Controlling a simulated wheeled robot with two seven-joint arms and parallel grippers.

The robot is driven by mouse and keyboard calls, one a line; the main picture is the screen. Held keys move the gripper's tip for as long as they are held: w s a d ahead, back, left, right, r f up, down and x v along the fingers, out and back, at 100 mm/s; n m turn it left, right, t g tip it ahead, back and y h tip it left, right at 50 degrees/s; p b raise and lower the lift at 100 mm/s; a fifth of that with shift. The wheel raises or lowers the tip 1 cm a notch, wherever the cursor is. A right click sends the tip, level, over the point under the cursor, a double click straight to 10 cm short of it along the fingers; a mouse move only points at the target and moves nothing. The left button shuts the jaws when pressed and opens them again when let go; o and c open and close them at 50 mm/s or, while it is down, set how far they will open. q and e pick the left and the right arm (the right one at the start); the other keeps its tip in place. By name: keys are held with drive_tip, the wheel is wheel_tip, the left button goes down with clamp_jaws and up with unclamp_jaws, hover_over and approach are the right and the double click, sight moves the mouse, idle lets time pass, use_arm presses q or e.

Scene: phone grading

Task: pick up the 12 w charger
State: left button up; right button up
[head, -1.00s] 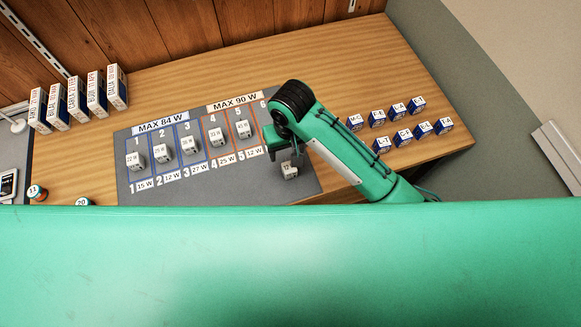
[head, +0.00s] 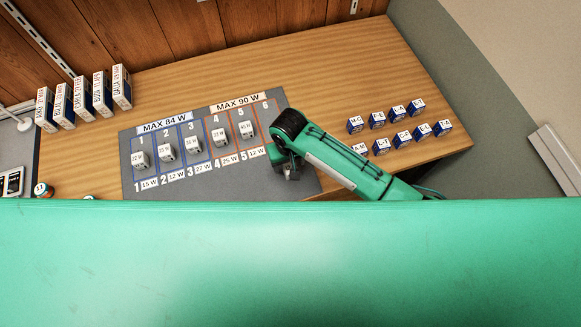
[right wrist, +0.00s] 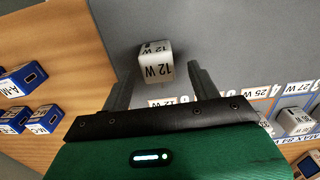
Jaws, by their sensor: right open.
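The 12 W charger (right wrist: 155,62) is a small white block with "12 W" printed on its faces. In the right wrist view it sits on the grey mat, between and slightly beyond the fingertips of my right gripper (right wrist: 161,70). The fingers are open, with a gap on either side of the charger. In the head view my right gripper (head: 290,171) is low over the near right part of the grey mat (head: 230,182) and mostly hides the charger. My left gripper is not in view.
Several white chargers (head: 165,151) stand in numbered slots under "MAX 84 W" and "MAX 90 W" labels. Small blue boxes (head: 402,138) stand at the right of the wooden table (head: 330,75). Taller boxes (head: 101,92) stand at the far left.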

sight(290, 164)
drive_tip(key=shift+w+f+p, duration=0.15)
drive_tip(key=shift+f+p, duration=0.2)
drive_tip(key=shift+f, duration=1.35)
drive_tip(key=c, duration=1.1)
drive_tip(key=shift+r, duration=0.1)
